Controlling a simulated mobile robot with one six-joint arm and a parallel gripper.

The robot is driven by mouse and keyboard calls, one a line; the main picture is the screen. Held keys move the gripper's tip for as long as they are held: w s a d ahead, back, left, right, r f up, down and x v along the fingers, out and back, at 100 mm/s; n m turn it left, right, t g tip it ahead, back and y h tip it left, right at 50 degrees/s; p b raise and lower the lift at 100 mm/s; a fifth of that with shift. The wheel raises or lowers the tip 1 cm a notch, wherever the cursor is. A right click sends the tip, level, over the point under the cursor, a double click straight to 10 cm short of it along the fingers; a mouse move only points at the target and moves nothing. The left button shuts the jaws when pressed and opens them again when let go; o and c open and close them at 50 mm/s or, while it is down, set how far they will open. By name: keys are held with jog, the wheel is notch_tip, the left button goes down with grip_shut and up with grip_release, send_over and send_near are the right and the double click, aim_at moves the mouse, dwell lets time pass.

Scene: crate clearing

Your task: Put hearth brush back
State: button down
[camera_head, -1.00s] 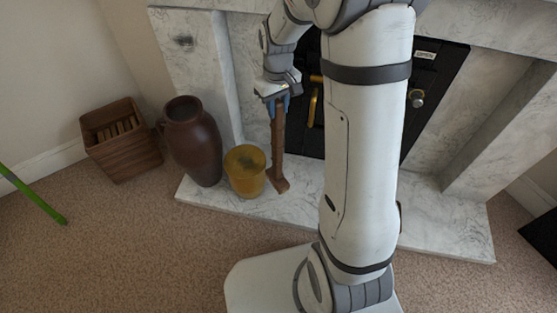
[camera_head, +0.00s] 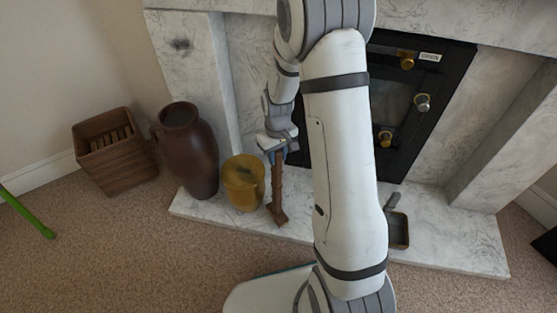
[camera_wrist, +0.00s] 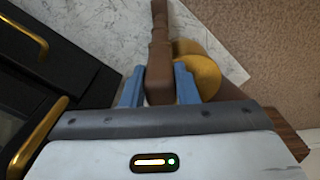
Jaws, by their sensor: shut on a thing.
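The hearth brush (camera_head: 279,187) is a long brown wooden piece with a wider foot. It hangs roughly upright over the pale marble hearth (camera_head: 340,228), just right of the yellow pot (camera_head: 243,184). My gripper (camera_head: 280,153) is shut on its upper end. In the wrist view the brush (camera_wrist: 160,70) sits between the blue fingers of my gripper (camera_wrist: 160,88), with the yellow pot (camera_wrist: 202,72) close beside it. I cannot tell whether the brush foot touches the hearth.
A brown jug (camera_head: 190,150) stands left of the pot, and a wooden box (camera_head: 115,155) is farther left. A dark pan (camera_head: 397,230) lies on the hearth right of my arm. The black stove door (camera_head: 425,100) has brass knobs. Carpet (camera_head: 110,260) in front is open.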

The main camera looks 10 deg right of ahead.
jog(key=shift+f, duration=0.85)
jog(key=c, duration=1.1)
grip_release()
